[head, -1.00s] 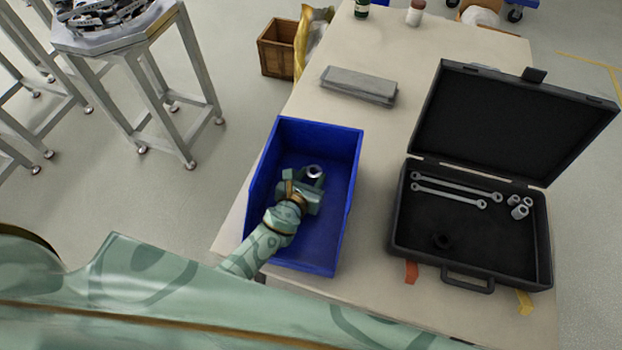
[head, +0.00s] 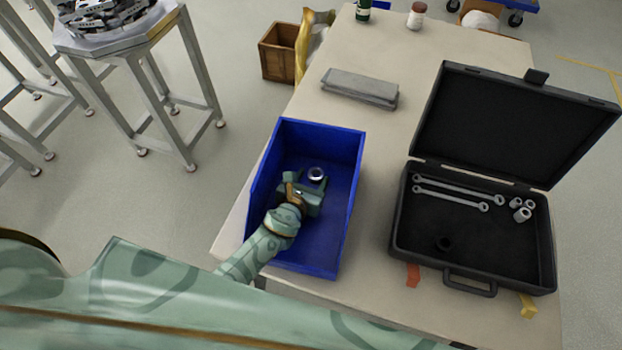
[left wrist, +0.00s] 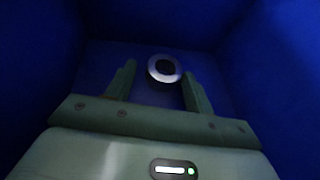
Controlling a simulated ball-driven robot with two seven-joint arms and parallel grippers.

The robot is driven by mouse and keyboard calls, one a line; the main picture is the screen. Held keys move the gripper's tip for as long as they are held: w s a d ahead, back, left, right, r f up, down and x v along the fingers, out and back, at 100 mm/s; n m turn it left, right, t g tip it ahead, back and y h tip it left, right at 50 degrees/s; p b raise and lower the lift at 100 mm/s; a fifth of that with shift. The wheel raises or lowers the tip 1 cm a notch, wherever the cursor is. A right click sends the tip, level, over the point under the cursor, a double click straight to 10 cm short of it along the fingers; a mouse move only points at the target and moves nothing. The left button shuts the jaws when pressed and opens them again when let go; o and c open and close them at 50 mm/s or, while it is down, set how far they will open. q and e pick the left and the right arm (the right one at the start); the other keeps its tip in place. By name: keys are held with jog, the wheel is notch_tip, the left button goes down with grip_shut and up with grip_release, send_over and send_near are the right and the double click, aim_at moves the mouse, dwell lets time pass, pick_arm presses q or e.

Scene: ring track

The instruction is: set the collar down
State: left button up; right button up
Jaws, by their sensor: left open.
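The collar is a small silver ring (head: 316,173) with a dark hole, inside the blue bin (head: 345,215). In the left wrist view the collar (left wrist: 165,69) shows whole, just beyond the fingertips. My left gripper (head: 311,184) reaches into the bin and is open. In the left wrist view its two green fingers (left wrist: 156,82) stand apart with nothing clasped between them. The collar looks free of the fingers, near the bin floor. Whether a finger still touches it I cannot tell. My right gripper is in neither view.
A grey block (head: 360,88) lies behind the bin. The bin walls surround my left gripper closely.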

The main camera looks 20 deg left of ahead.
aim_at(312, 179)
pick_arm(q)
jog(key=p+v, duration=0.2)
jog(key=v, duration=0.2)
jog(key=shift+w+d+r+p, duration=0.1)
jog(key=shift+r+p, duration=0.05)
jog(key=shift+p, duration=0.2)
jog(key=p+v, duration=0.1)
jog(key=v, duration=0.6)
jog(key=shift+r+p, duration=0.1)
jog(key=shift+p, duration=0.2)
jog(key=shift+s+r, duration=0.25)
jog(key=shift+s, duration=0.4)
